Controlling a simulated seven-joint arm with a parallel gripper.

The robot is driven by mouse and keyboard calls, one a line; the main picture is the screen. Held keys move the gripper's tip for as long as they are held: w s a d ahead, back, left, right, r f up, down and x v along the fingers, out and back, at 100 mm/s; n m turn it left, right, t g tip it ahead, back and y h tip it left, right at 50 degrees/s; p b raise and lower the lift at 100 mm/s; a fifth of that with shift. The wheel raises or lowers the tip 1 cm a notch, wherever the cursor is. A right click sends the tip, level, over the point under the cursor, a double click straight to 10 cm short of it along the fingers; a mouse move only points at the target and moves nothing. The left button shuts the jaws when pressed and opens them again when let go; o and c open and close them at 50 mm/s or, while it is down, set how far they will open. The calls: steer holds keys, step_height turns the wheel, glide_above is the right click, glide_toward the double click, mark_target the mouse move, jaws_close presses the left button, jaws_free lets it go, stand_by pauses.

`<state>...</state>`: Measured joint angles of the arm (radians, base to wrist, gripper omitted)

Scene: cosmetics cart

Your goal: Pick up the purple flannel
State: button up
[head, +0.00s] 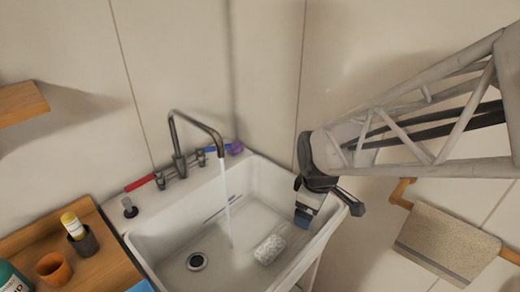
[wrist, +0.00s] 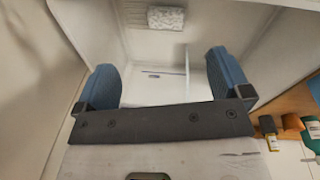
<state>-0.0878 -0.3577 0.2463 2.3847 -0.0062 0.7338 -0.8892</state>
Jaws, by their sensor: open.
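A small purple thing (head: 237,147), which may be the purple flannel, sits on the back rim of the white sink (head: 142,222), at its far corner in the head view. It is too small to make out its folds. My gripper (head: 328,207) is over the right side of the sink, to the right of and nearer than the purple thing. In the wrist view, my gripper (wrist: 166,82) has its blue pads wide apart with nothing between them. I cannot make out the purple thing in the wrist view.
Water runs from the dark tap (head: 196,128) into the basin. A pale patterned block (head: 270,249) lies in the basin, also in the wrist view (wrist: 166,18). A wooden counter with an orange cup (head: 53,268) is at left. A beige towel (head: 445,243) hangs at right.

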steer(key=w+a+f+n, duration=0.4)
steer(key=w+f+n, duration=0.25)
steer(key=f, duration=0.25)
steer(key=n+g, duration=0.2)
steer(key=n, duration=0.7)
glide_above(271, 246)
step_height(271, 246, down, 14)
steer(key=shift+d+r, duration=0.15)
steer(key=shift+r, duration=0.05)
steer(key=shift+f, duration=1.3)
steer(key=shift+f, duration=0.15)
steer(key=shift+a+f, duration=0.15)
steer(key=shift+f, duration=1.1)
steer(key=shift+a+f, duration=0.1)
steer(key=shift+f, duration=1.1)
